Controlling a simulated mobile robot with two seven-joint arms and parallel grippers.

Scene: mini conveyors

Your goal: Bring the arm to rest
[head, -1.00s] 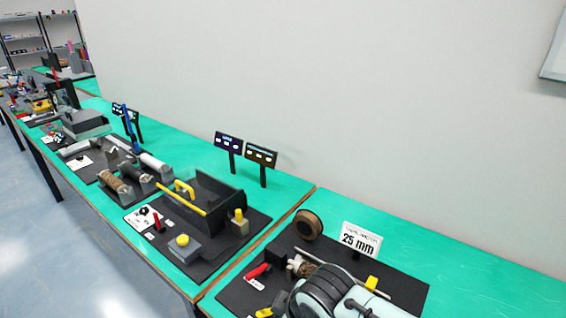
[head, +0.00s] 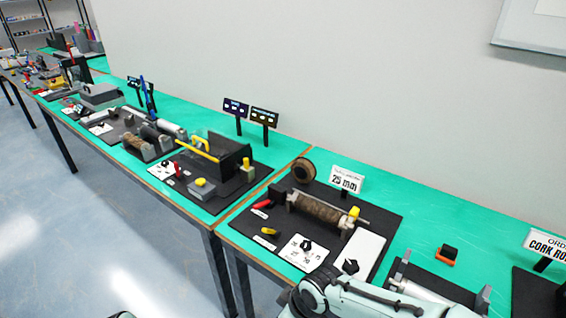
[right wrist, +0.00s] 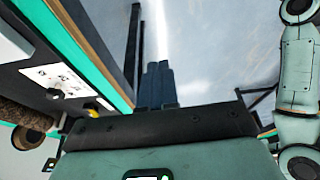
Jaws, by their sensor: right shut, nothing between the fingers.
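My right gripper (right wrist: 158,85) shows in the right wrist view. Its dark fingers are together with nothing between them, and they point over the open floor, clear of the bench. In the head view a pale green arm (head: 345,297) of mine crosses the bottom edge in front of the bench, and its gripper is not visible there. My left gripper is in neither view.
The green bench (head: 440,215) runs along the wall. Nearest is a black board (head: 385,222) with a brown roller (head: 318,208) and a "25 mm" sign (head: 346,179). A bench edge (right wrist: 85,60) lies left in the wrist view. Floor (head: 95,220) in front looks free.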

